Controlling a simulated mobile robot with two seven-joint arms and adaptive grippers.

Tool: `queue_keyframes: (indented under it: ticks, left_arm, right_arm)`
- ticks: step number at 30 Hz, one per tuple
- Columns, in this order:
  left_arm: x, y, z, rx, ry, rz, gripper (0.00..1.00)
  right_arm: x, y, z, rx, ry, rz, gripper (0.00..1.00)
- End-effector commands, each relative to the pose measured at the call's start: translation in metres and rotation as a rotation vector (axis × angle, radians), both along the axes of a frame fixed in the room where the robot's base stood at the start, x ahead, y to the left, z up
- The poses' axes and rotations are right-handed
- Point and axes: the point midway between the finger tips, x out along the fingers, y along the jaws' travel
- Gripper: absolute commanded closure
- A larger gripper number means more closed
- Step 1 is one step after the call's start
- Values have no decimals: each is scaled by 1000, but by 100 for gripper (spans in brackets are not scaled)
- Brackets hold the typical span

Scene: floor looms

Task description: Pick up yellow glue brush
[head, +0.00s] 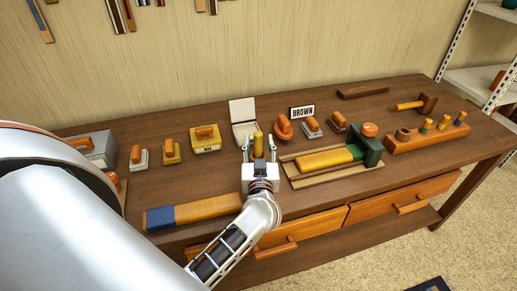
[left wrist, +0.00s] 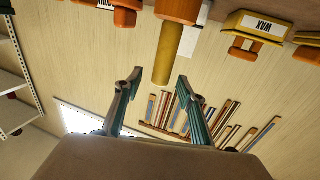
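The yellow glue brush shows as a yellow upright handle (head: 258,143) near the middle of the bench in the head view. In the left wrist view, which is upside down, its yellow cylinder (left wrist: 168,54) rises from an orange part at the top. My left gripper (head: 259,150) is open, with a finger to either side of the handle in the head view. In the left wrist view the open fingers (left wrist: 160,77) flank the handle's free end, with gaps visible on both sides. My left gripper hides the brush's lower part in the head view. My right gripper is not in view.
The wooden bench (head: 205,180) holds a yellow WAX box (head: 205,140) and an open white box (head: 243,112) nearby. A peg rack (head: 425,138) stands at right.

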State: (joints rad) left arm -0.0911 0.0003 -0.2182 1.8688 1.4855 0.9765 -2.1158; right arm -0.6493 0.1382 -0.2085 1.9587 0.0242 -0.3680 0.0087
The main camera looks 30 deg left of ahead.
Motion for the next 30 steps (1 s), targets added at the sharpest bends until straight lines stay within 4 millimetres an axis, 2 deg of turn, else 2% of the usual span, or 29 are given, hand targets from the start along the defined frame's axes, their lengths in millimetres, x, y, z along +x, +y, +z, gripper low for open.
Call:
queue_keyframes:
  ticks: [6,15,16,20,30]
  left_arm:
    - [23,18,-2,2,-1,0,60]
    - [27,21,-2,1,-1,0,60]
    - [27,21,-2,0,0,0,66]
    - [27,21,-2,1,-1,0,99]
    - [27,21,-1,0,-1,0,100]
  right_arm:
    - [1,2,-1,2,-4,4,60]
    - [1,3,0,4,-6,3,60]
    - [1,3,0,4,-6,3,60]
    - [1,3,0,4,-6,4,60]
    - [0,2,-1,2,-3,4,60]
